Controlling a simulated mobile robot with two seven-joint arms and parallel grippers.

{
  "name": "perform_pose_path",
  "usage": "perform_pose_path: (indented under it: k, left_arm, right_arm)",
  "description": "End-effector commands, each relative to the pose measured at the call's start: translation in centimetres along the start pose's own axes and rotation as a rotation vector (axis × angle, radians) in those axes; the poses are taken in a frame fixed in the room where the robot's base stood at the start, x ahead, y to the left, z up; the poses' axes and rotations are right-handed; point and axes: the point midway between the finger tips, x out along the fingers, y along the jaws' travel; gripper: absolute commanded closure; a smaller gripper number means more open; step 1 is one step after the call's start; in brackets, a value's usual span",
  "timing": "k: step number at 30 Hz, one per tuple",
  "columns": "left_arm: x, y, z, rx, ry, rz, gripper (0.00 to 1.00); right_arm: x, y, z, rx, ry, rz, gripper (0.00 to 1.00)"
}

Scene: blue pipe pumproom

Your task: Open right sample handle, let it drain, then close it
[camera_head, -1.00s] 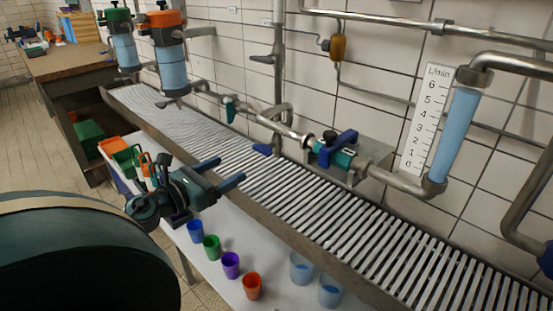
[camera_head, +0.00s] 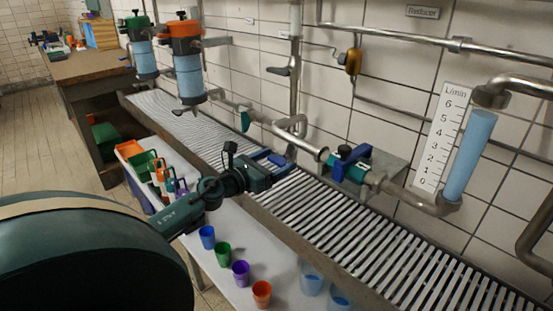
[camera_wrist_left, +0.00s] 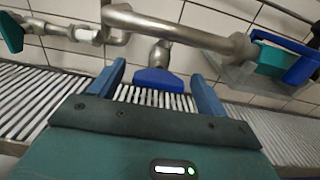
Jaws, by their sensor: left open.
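The right sample handle, a blue flat lever (camera_wrist_left: 158,80), hangs on a short metal outlet under the pipe, above the slatted grating. In the head view the blue lever (camera_head: 277,159) is partly hidden by my left gripper (camera_head: 273,161). My left gripper is open, with its two blue fingers pointing at the lever. In the wrist view the lever shows between the fingertips (camera_wrist_left: 158,69), with a gap on each side. I cannot tell whether the fingertips reach as far as the lever. No liquid is seen flowing there. My right gripper is not in view.
A teal handle (camera_head: 245,121) is to the left on the same pipe. A blue-handled valve (camera_head: 350,158) is to the right, before the flow gauge tube (camera_head: 469,155). Several coloured cups, one of them purple (camera_head: 241,273), stand on the white bench below the grating (camera_head: 400,250).

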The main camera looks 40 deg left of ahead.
Motion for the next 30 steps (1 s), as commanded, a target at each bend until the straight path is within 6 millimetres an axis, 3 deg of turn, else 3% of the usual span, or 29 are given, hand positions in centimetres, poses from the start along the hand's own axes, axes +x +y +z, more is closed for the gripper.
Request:
perform_pose_path:
  k: [13,30]
  left_arm:
    - [0.92,-0.01,0.0,0.001,0.001,0.0,0.24]
    - [0.89,-0.03,0.0,0.001,0.001,-0.001,0.68]
  right_arm:
    - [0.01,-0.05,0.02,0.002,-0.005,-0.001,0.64]
    - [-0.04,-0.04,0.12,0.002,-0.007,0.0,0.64]
